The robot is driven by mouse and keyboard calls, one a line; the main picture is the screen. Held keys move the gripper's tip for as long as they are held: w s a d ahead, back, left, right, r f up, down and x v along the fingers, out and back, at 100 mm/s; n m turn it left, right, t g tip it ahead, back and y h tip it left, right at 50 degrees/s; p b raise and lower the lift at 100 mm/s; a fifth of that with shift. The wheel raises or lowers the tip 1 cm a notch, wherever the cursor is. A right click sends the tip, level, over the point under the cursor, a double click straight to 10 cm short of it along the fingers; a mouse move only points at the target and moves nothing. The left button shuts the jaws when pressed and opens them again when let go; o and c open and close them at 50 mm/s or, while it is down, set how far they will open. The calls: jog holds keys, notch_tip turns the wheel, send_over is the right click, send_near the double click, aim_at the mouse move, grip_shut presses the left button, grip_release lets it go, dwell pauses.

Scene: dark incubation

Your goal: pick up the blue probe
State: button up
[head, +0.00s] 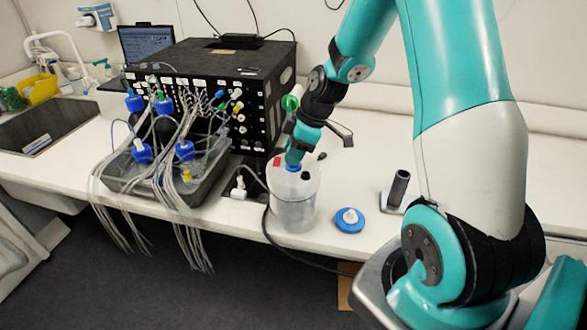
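A small blue piece (293,167) shows at the top of a translucent white container (294,205) on the bench; it may be the top of the blue probe, but it is too small to be sure. The end of my arm points down over the container, and my gripper (295,155) is right at this blue piece. The fingers are small and partly hidden by my wrist, so I cannot tell whether they are open or closed, or whether they touch it.
A blue round lid (349,221) lies on the bench right of the container. A dark upright tube in a holder (398,190) stands further right. A black instrument box (215,80) and a grey tray (170,180) of blue-capped bottles with many tubes stand left. A sink (45,128) is far left.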

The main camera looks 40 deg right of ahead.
grip_shut()
